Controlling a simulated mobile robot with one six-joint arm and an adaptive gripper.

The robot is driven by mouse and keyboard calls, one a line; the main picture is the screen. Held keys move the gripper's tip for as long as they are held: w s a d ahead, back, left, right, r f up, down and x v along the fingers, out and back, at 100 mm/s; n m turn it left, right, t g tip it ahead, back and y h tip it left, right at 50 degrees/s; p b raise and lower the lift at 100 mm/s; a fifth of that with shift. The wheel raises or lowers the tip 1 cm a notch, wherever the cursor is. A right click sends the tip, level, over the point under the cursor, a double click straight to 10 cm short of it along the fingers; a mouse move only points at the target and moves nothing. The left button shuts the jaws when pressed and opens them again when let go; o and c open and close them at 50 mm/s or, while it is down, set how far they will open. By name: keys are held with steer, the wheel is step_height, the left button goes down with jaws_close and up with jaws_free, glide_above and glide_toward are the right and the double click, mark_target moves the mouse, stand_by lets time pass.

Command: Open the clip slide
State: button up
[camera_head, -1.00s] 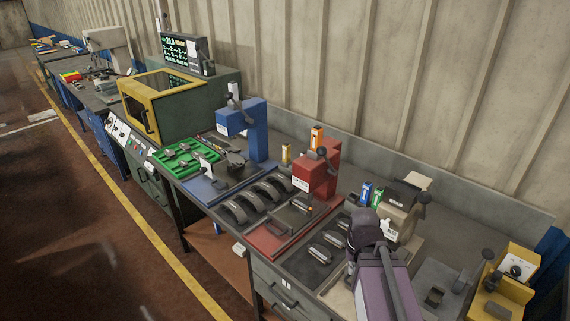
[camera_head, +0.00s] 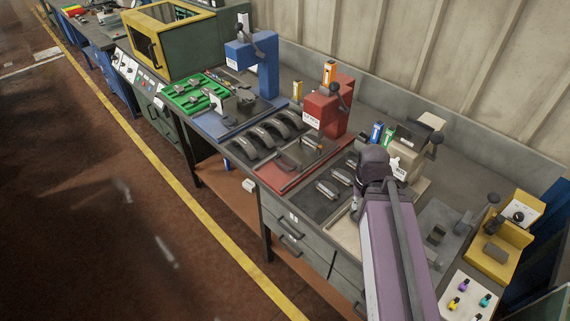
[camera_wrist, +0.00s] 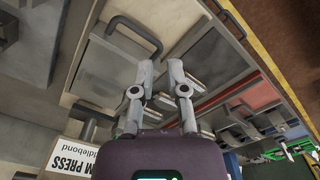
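My gripper (camera_wrist: 160,66) is in the wrist view with its two grey fingers apart and nothing between them. In the head view its wrist (camera_head: 372,165) is over the bench beside the beige press, and the fingers are mostly hidden. In the wrist view a pale flat panel (camera_wrist: 100,72) with a dark U-shaped handle (camera_wrist: 133,34) lies beyond the fingertips. I cannot tell for sure whether this panel is the clip slide. The fingers look apart from the handle.
A red press (camera_head: 328,106) and a blue press (camera_head: 252,62) stand left along the bench. Curved brake shoes (camera_head: 262,138) lie between them. A yellow fixture (camera_head: 498,248) stands right. A sign (camera_wrist: 75,158) reading partly "M PRESS" is close to the gripper. Drawers front the bench.

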mark_target(281, 165)
steer(key=w+a+f+n+t+h+b, duration=0.1)
steer(key=w+a+f+h+b, duration=0.1)
steer(key=w+a+f+b, duration=0.1)
steer(key=w+a+f+n+t+h+b, duration=0.1)
steer(key=w+a+f+n+h+b, duration=0.1)
steer(key=w+a+b, duration=0.3)
steer(key=w+a+f+n+t+h+b, duration=0.2)
steer(key=w+a+f+h+b, duration=0.1)
steer(key=w+a+f+b, duration=0.2)
steer(key=shift+h+b, duration=0.3)
steer(key=shift+b, duration=0.6)
steer(key=w+a+t+b, duration=0.1)
steer(key=a+b, duration=0.1)
steer(key=a, duration=0.1)
steer(key=w+a+f+n+t+h+b, duration=0.1)
steer(key=a, duration=0.2)
steer(key=w+a+n+t+b, duration=0.1)
steer(key=a+b, duration=0.1)
steer(key=a, duration=0.1)
steer(key=shift+a+f+t+h+b, duration=0.15)
steer(key=shift+a+t+h+b, duration=0.15)
steer(key=shift+a+h, duration=0.1)
steer(key=a+n+t+b, duration=0.2)
steer(key=a+t+b, duration=0.2)
steer(key=a, duration=0.8)
steer(key=shift+w+r+n+h+b, duration=0.2)
steer(key=shift+r+n+h+b, duration=0.1)
steer(key=shift+n+h+b, duration=0.15)
steer(key=shift+w, duration=0.1)
